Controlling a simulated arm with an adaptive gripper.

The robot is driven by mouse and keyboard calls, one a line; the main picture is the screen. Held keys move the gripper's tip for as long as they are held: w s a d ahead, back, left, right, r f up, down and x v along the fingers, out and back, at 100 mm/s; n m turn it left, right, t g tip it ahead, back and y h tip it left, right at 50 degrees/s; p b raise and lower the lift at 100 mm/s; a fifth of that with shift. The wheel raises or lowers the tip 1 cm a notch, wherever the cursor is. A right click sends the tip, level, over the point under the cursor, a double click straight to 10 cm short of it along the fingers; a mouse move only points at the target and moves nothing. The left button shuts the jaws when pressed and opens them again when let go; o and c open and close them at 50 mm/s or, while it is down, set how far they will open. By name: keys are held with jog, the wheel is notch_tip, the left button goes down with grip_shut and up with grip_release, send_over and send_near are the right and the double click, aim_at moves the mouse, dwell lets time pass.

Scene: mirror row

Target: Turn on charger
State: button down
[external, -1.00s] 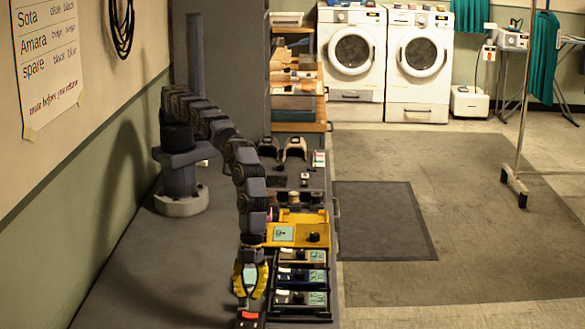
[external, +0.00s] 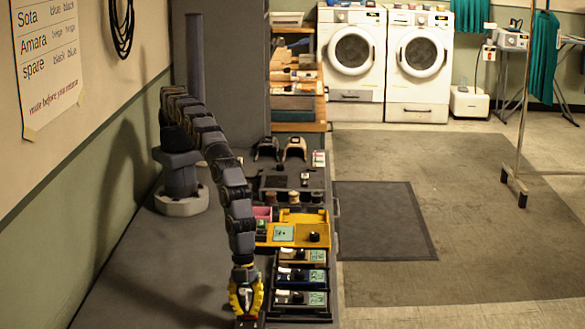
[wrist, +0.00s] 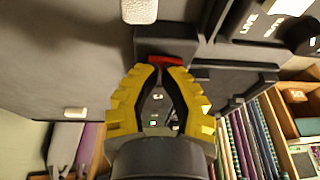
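A red switch (wrist: 172,60) sits on a dark box (wrist: 165,46) at the top middle of the wrist view. I take this as the charger's switch, though no label shows on it. My gripper (wrist: 162,70) has yellow fingers with black inner pads. Its tips come together right at the red switch and cover part of it; whether they touch it I cannot tell. Nothing shows held between them. In the external view my gripper (external: 246,314) points down at the near end of the bench, over the dark box, and hides the red switch.
Right of my gripper are several racked devices with teal screens (external: 317,298). Behind them stands a yellow unit (external: 265,238) with a screen and black knob. The grey bench (external: 150,270) to the left is clear.

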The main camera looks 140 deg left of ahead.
jog(key=shift+a+f, duration=0.1)
jog(key=shift+w+a, duration=0.55)
dwell(0.3)
jog(key=w+v, duration=0.2)
jog(key=v, duration=1.2)
jog(key=shift+r, duration=0.25)
